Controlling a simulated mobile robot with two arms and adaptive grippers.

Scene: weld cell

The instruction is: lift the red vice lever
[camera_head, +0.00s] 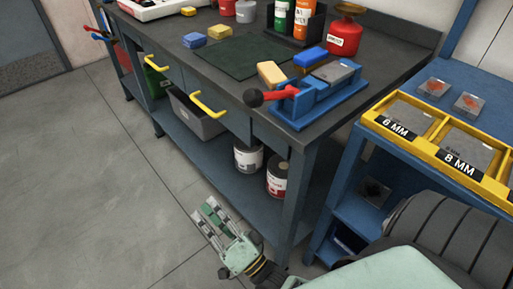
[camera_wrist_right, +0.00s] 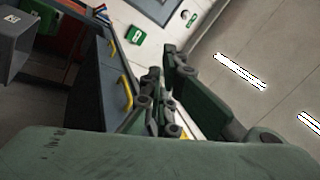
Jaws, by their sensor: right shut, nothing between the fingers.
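In the right wrist view the gripper's fingers (camera_wrist_right: 168,85) show, but the lever does not. My left gripper is in neither view.
The workbench (camera_head: 345,110) has yellow drawer handles (camera_head: 209,104) on its front and paint cans (camera_head: 248,158) on its lower shelf. A blue rack with a yellow tray (camera_head: 440,153) stands close on the right. The floor (camera_head: 85,190) at left is clear.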

